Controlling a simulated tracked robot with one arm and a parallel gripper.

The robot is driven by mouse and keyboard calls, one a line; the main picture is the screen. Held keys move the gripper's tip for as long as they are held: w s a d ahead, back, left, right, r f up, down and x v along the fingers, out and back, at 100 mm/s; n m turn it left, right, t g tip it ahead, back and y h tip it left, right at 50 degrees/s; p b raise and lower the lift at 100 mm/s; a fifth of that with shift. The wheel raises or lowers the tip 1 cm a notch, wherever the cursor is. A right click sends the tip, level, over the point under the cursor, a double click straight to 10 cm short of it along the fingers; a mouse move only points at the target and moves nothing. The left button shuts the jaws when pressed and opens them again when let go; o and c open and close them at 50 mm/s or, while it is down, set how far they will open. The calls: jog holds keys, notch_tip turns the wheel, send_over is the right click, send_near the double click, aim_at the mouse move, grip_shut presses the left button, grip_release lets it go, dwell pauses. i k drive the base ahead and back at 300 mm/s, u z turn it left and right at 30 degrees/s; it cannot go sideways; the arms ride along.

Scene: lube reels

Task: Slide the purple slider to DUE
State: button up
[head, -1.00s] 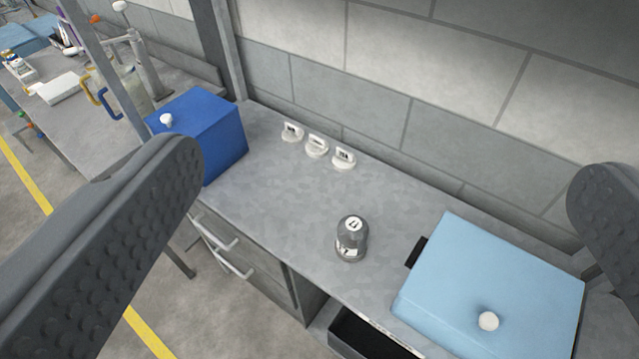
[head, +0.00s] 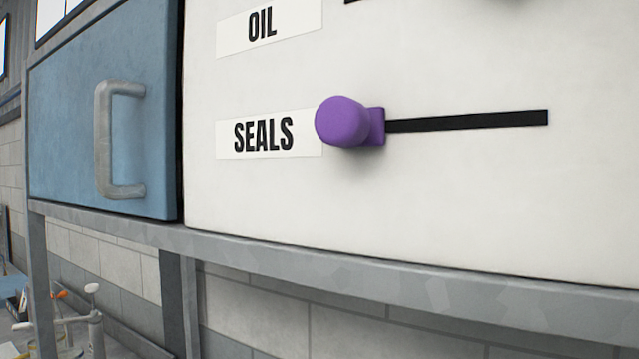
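The purple slider (head: 345,121) is a rounded knob on a white panel (head: 420,200). It sits at the left end of a black horizontal slot (head: 470,121), right beside a label reading SEALS (head: 265,135). The slot runs to the right of the knob and is empty there. No DUE marking shows in this view. My gripper is not in the head view now, so I cannot see its fingers or whether it touches anything.
A label reading OIL (head: 268,26) is above, with part of another slot at the top edge. A blue cabinet door (head: 85,120) with a grey handle (head: 118,140) is at the left. A grey metal ledge (head: 380,280) runs below the panel.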

aim_at(341, 121)
jog(key=u, duration=0.1)
jog(key=k, duration=1.3)
jog(key=z, duration=0.5)
jog(key=i, duration=1)
jog(key=u, duration=0.05)
